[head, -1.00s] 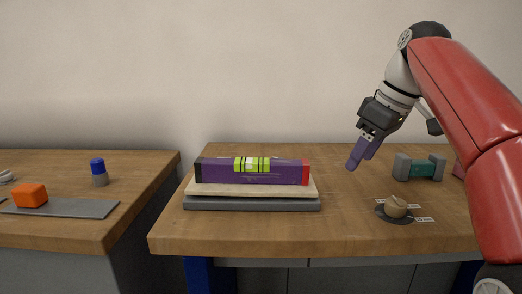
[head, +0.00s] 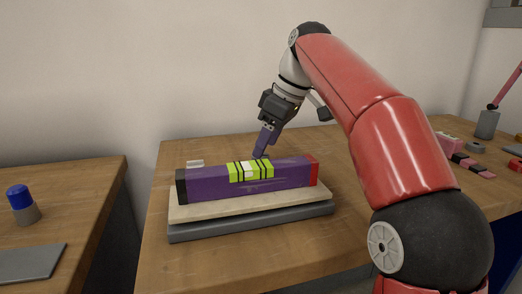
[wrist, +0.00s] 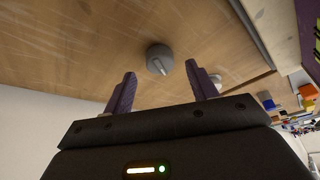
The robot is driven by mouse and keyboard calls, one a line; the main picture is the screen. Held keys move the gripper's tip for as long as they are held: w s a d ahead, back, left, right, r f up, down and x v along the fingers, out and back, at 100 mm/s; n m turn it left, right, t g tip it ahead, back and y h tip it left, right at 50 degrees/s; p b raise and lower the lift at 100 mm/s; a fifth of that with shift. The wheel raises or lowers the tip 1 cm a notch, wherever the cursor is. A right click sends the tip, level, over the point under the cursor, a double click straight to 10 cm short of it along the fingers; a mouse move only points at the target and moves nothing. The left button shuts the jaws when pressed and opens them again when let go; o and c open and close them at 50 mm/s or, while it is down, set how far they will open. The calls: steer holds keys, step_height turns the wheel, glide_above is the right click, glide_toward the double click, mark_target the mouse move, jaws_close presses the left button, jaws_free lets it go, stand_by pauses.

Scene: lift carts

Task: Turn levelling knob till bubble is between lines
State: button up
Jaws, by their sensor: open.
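A purple spirit level (head: 215,184) with black and red ends lies on a pale board (head: 190,212) over a grey base (head: 250,228). Its lime vial (head: 236,171) has dark lines and a pale patch near the middle; the bubble's exact place is too small to tell. My gripper (head: 262,151) is open and empty behind the level in the head view. In the wrist view a round grey knob-like part (wrist: 159,60) with a raised bar shows beyond and between the open fingers (wrist: 160,82), apart from them. I cannot tell whether it is the levelling knob.
A blue-topped grey cylinder (head: 22,204) and a grey plate (head: 28,262) are on the left table. Pink and dark blocks (head: 468,164) lie on the right. My arm covers part of the main table (head: 150,255). A wall stands close behind.

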steer(key=shift+x, duration=1.5)
steer(key=shift+c, duration=0.3)
